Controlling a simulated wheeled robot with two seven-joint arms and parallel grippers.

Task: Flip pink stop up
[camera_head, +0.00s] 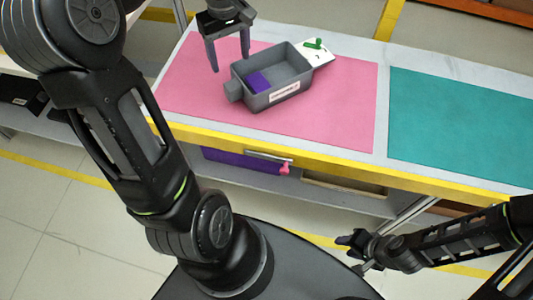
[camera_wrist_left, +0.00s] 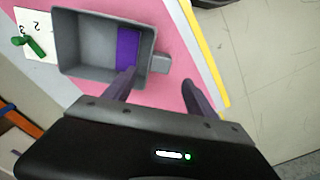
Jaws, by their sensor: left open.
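The pink stop (camera_head: 285,169) is a small pink piece at the right end of the purple drawer front (camera_head: 240,165), under the table's yellow front edge. It seems to hang down by the drawer's metal handle (camera_head: 268,155). It does not show in the left wrist view. My left gripper (camera_head: 230,69) is open and empty above the pink mat, at the left of the grey bin and well above the stop. In the left wrist view its fingers (camera_wrist_left: 158,80) point toward the bin's handle end. My right gripper (camera_head: 354,251) is low at the right, away from the table; its jaw opening is unclear.
The grey bin (camera_head: 290,77) with a purple block (camera_head: 258,82) inside stands on the pink mat (camera_head: 335,110). A white card (camera_head: 322,56) with a green piece (camera_head: 315,44) adjoins it. A teal mat (camera_head: 465,125) lies right. An open compartment (camera_head: 345,186) is beside the drawer.

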